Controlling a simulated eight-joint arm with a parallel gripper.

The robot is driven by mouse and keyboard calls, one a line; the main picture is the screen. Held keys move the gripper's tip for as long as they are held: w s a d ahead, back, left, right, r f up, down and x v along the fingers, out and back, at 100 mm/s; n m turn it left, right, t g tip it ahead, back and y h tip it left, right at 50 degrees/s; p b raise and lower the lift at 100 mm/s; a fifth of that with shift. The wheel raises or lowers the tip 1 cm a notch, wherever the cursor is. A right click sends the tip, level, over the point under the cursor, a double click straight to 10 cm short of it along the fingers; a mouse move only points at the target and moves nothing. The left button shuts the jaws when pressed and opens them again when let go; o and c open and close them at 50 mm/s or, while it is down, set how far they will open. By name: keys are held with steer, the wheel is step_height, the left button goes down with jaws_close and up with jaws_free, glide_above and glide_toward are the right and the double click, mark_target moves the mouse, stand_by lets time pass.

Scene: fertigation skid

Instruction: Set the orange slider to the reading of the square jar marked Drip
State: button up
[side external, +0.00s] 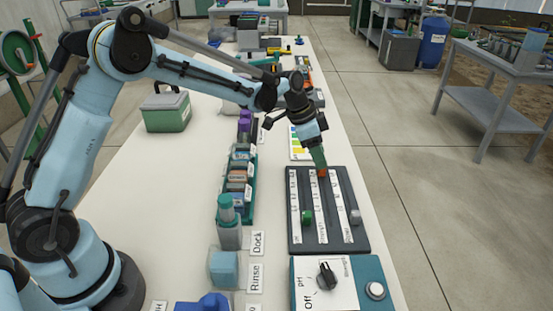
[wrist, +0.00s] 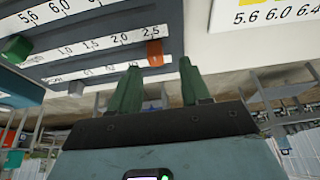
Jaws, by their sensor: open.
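The orange slider (side external: 323,173) sits at the far end of the middle track on the dark slider panel (side external: 331,241). In the wrist view the orange slider (wrist: 154,52) is near the 2.5 mark of a scale reading 1.0 to 2.5. My gripper (side external: 321,164) is at that end of the panel, pointing down. In the wrist view my gripper (wrist: 158,75) is open, with the slider in line with the gap between its green fingertips; contact is unclear. Several small labelled jars (side external: 238,178) stand in a row left of the panel; I cannot read which is Drip.
A green slider (side external: 307,217) and a grey slider (side external: 355,216) sit on the outer tracks. A teal box with a black knob (side external: 326,275) stands nearer. A colour card (side external: 299,143) lies beyond the panel. A green-grey case (side external: 166,112) stands left, with bare tabletop around it.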

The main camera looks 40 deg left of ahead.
steer(key=v, duration=0.9)
steer(key=shift+r, duration=0.15)
steer(key=s+a+n+t+y, duration=0.2)
steer(key=s+n, duration=0.7)
steer(key=s, duration=1.3)
steer(key=shift+a+r+t+y, duration=0.2)
steer(key=shift+t+y, duration=0.4)
steer(key=shift+t, duration=0.4)
steer(key=shift+s, duration=0.15)
